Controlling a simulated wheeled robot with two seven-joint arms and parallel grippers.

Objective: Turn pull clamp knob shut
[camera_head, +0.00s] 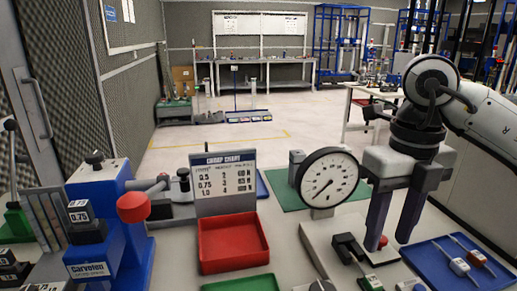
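My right gripper (390,238) comes in from the right and points down, its two dark fingers apart. A small red knob (383,241) shows low beside the left finger, partly hidden by it; I cannot tell whether they touch. The knob is by a pale base plate (322,236) with a black clamp-like part (346,246). A round white dial gauge (328,179) stands over this plate, left of the gripper. A larger red knob (133,207) is on the blue press (97,200) at left. Which knob is the pull clamp's is not clear. My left gripper is not in view.
A red tray (232,258) stands in the front middle, below a crimp chart (224,174). A blue tray (445,270) with small labelled tools lies at front right. A green mat (285,190) lies behind the gauge. Open floor (265,100) and a far bench (268,63) lie beyond.

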